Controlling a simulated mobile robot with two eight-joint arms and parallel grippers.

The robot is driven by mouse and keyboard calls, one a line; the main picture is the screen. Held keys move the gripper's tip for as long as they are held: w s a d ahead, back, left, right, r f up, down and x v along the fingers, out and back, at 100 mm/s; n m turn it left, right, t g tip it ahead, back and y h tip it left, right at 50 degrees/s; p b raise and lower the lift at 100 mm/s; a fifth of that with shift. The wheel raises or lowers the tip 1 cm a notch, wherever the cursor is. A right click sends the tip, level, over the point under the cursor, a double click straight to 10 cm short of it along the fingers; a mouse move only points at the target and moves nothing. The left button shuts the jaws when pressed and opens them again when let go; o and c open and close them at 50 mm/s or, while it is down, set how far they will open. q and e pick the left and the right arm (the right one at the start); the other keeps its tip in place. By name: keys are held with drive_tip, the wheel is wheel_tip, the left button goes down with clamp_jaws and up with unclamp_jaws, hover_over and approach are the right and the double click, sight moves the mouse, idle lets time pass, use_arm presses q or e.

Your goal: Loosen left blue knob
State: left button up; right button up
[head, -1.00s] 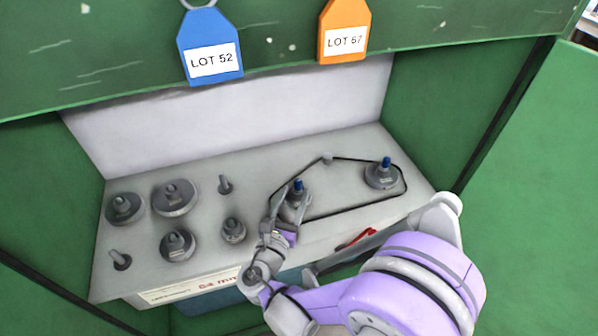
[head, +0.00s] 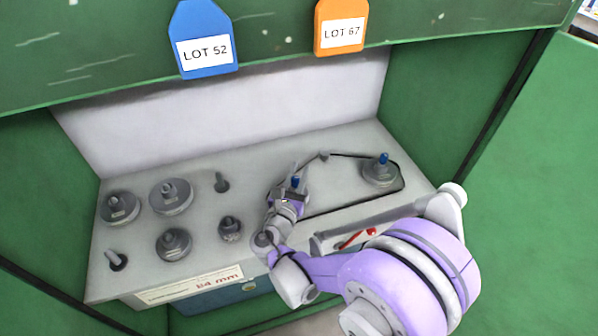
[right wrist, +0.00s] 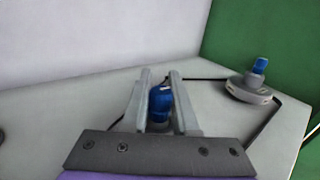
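The left blue knob (head: 295,182) stands on top of a grey pulley that my right gripper mostly hides in the head view. My right gripper (head: 290,191) reaches over it from the front. In the right wrist view the blue knob (right wrist: 160,98) sits between the two grey fingers of the gripper (right wrist: 161,90), with narrow gaps at its sides, so the fingers look open around it. The right blue knob (head: 383,158) stands on its own grey pulley (head: 381,173). My left gripper is not in view.
A black belt (head: 350,208) runs around the two pulleys on the grey bench (head: 205,260). Several spare pulleys (head: 171,196) and bare posts stand at left. Green walls (head: 440,110) enclose the sides. A red-handled lever (head: 357,238) lies near my right arm. Lot tags (head: 205,45) hang above.

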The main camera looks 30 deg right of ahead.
clamp_jaws()
drive_tip(key=n+t+y, duration=0.2)
drive_tip(key=shift+w+a+y, duration=0.1)
drive_tip(key=shift+y, duration=0.2)
drive_tip(key=shift+w+a+n+t+y, duration=0.2)
drive_tip(key=shift+n+t+y, duration=0.4)
drive_tip(key=shift+y, duration=0.2)
drive_tip(key=shift+w+a+n+t+y, duration=0.1)
drive_tip(key=shift+a+n+t+y, duration=0.05)
drive_tip(key=shift+n+t+y, duration=0.55)
drive_tip(key=o, duration=0.5)
unclamp_jaws()
drive_tip(key=shift+o, duration=0.2)
